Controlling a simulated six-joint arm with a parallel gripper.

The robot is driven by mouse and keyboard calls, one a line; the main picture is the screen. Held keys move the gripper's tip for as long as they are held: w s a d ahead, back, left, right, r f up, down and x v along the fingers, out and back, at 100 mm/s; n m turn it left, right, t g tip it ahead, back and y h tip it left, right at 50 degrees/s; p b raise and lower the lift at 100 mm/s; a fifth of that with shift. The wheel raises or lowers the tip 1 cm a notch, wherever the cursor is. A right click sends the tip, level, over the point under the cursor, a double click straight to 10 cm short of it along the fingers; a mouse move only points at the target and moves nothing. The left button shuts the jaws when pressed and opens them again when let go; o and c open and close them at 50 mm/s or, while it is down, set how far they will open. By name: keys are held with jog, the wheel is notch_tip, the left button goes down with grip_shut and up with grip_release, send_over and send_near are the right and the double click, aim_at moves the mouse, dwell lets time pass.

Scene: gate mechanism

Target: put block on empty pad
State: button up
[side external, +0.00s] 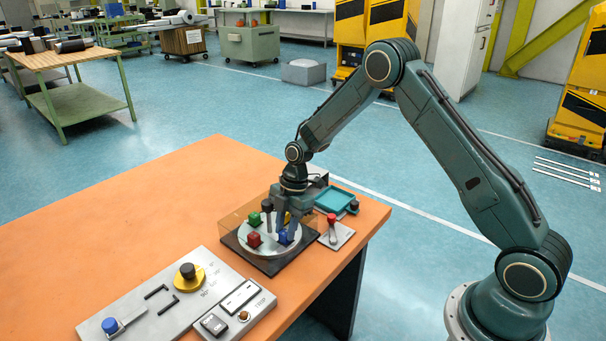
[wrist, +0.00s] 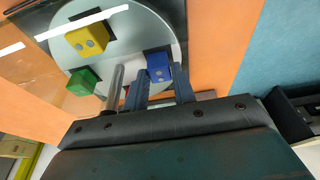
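A blue block (side external: 284,237) sits on a pale round disc (side external: 262,246), below my gripper (side external: 286,226). In the wrist view, the blue block (wrist: 159,67) lies at the fingertips of my gripper (wrist: 161,78). The fingers are apart, on either side of its near edge; contact is not clear. A red block (side external: 254,240) and a green block (side external: 254,219) are also on the disc. A yellow block (wrist: 88,38) shows clearly in the wrist view and is mostly hidden behind the fingers in the side view. I cannot make out which spot is an empty pad.
A dark post (side external: 267,216) stands close to the fingers. Clear tinted walls (side external: 232,222) surround the disc. A red-knobbed lever (side external: 332,228) and a teal tray (side external: 334,200) are to the right. A control panel (side external: 178,298) lies in front. The table's left is clear.

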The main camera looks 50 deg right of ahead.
jog(key=o, duration=0.4)
jog(key=shift+s+f, duration=0.2)
jog(key=shift+f, duration=0.15)
jog(key=v, duration=1.4)
jog(key=shift+w+r, duration=0.25)
jog(key=shift+r, duration=0.05)
